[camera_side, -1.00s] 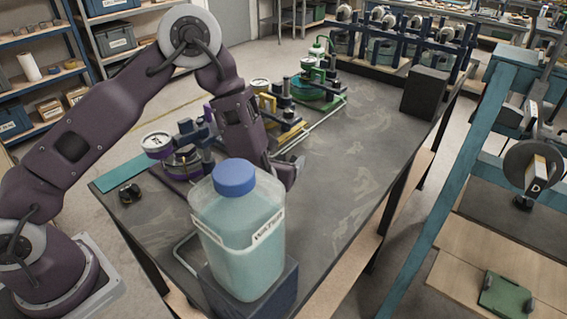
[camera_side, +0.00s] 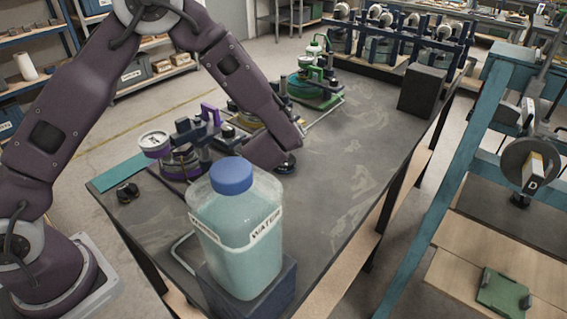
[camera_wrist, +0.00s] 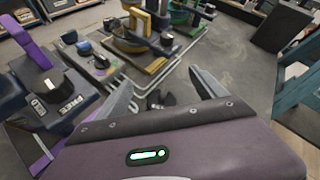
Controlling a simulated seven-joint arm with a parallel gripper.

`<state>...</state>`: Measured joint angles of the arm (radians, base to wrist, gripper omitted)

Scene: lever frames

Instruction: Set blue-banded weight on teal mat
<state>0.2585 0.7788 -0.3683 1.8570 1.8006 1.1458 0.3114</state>
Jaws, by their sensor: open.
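The teal mat (camera_side: 116,172) lies flat at the table's left edge in the side view, with its visible part bare. My gripper (camera_wrist: 160,88) is open in the wrist view, its two grey fingers spread above the table. A small dark object (camera_wrist: 158,99) shows between and beyond the fingers. In the side view a dark round object (camera_side: 287,166) sits at the end of my gripper, behind the jug. No blue band can be made out on it, so I cannot tell if it is the blue-banded weight. A dark knob-like object (camera_side: 127,193) stands near the mat.
A water jug (camera_side: 236,235) with a blue cap stands at the front on a dark block. Purple (camera_side: 180,160), yellow (camera_wrist: 135,40) and green (camera_side: 318,88) lever frames line the table's left side. A black block (camera_side: 424,91) stands far right. The table's middle right is clear.

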